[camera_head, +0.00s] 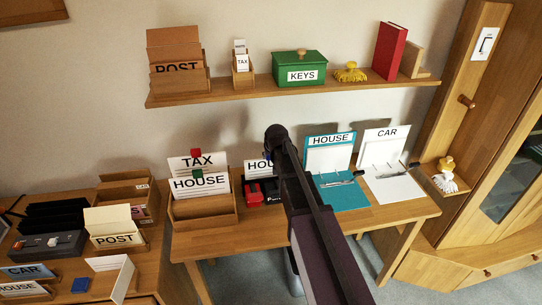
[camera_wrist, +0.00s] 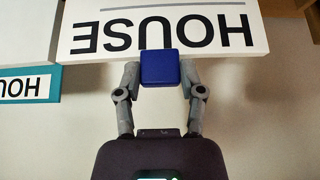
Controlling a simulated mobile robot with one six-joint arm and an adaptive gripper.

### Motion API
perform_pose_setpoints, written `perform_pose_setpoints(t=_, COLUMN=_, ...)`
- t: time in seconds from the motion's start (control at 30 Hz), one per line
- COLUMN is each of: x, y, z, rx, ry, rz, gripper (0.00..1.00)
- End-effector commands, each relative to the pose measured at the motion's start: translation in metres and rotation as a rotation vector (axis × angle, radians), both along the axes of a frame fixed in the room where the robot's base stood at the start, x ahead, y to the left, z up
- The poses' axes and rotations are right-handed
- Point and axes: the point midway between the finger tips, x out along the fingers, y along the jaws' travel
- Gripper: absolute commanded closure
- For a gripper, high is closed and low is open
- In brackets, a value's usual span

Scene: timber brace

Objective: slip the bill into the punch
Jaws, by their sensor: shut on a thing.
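A white bill marked HOUSE (camera_head: 257,167) stands upright at the middle of the desk, partly hidden by my arm. In the wrist view the bill (camera_wrist: 200,32) shows large and upside down, with a blue block (camera_wrist: 160,68) at its edge. My gripper (camera_wrist: 160,72) is shut on this blue block, one finger on each side. The punch (camera_head: 254,193), red and black, sits on the desk right below the bill in the head view. My arm covers its right part. I cannot tell whether the bill's lower edge touches the punch or is in it.
A wooden box (camera_head: 205,210) with TAX and HOUSE cards stands left of the punch. A teal HOUSE clipboard (camera_head: 338,188) and a white CAR clipboard (camera_head: 395,188) lie to the right. A wall shelf (camera_head: 290,92) with a green KEYS box (camera_head: 299,66) is above.

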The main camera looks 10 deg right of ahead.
Motion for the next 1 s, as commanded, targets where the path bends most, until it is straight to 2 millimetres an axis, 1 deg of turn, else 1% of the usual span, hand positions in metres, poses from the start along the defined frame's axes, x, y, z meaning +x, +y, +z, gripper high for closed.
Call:
perform_pose_setpoints(t=0.03, x=0.0, y=0.0, z=0.0001, rx=0.0, ry=0.0, rz=0.0, gripper=1.0)
perform_pose_setpoints(t=0.07, x=0.0, y=0.0, z=0.0001, rx=0.0, ry=0.0, rz=0.0, gripper=0.43)
perform_pose_setpoints(t=0.1, x=0.0, y=0.0, z=0.0001, rx=0.0, ry=0.0, rz=0.0, gripper=0.32)
perform_pose_setpoints(t=0.17, x=0.0, y=0.0, z=0.0001, rx=0.0, ry=0.0, rz=0.0, gripper=0.14)
perform_pose_setpoints(t=0.2, x=0.0, y=0.0, z=0.0001, rx=0.0, ry=0.0, rz=0.0, gripper=0.09)
perform_pose_setpoints(t=0.5, x=-0.0001, y=0.0, z=0.0001, rx=0.0, ry=0.0, rz=0.0, gripper=0.09)
perform_pose_setpoints(t=0.53, x=-0.0001, y=0.0, z=-0.0001, rx=0.0, ry=0.0, rz=0.0, gripper=0.03)
perform_pose_setpoints(t=0.57, x=-0.0001, y=0.0, z=-0.0001, rx=0.0, ry=0.0, rz=0.0, gripper=0.0)
perform_pose_setpoints(t=1.0, x=0.0, y=0.0, z=0.0015, rx=0.0, ry=0.0, rz=0.0, gripper=0.0)
